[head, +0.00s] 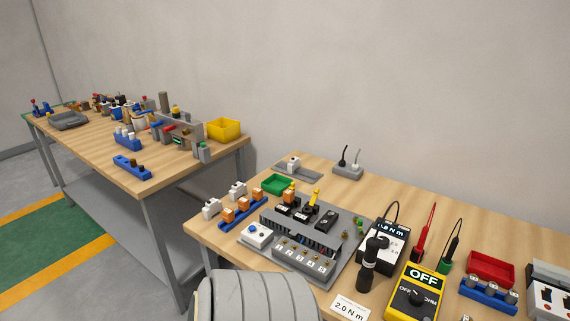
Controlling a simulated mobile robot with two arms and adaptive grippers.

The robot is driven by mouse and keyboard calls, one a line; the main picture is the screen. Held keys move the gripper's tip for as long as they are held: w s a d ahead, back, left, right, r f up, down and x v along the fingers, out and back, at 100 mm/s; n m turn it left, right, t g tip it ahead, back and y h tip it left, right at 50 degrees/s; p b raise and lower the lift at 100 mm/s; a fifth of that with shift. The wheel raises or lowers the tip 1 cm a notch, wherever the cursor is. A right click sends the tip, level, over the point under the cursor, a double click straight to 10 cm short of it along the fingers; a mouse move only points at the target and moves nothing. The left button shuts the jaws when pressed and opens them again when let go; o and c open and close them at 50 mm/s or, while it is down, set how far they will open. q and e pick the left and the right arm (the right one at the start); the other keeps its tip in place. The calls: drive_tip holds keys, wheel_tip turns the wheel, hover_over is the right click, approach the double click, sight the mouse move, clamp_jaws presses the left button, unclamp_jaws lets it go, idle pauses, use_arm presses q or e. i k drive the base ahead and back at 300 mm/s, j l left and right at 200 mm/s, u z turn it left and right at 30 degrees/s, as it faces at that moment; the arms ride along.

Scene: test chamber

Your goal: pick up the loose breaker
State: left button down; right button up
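Small white breaker-like blocks stand on the near wooden bench (460,215): one at its left edge (211,208), another just behind it (238,189), and a third (293,163) on a flat grey plate at the back. I cannot tell for sure which is the loose breaker. A grey panel (335,262) at the bench's front holds black modules, orange and yellow parts and a row of terminals. Neither of my grippers is in view.
A blue rack (230,222) with orange-topped parts stands left of the panel, a green bin (278,184) behind. A black tool (370,262), yellow meter (412,294) and red bin (491,267) crowd the right. A second cluttered bench (90,150) stands left.

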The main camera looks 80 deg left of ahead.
sight(294, 163)
drive_tip(key=u, duration=2.4)
drive_tip(key=z, duration=0.2)
drive_tip(key=j+z, duration=0.5)
drive_tip(key=k+j+z, duration=0.2)
drive_tip(key=j+z, duration=0.25)
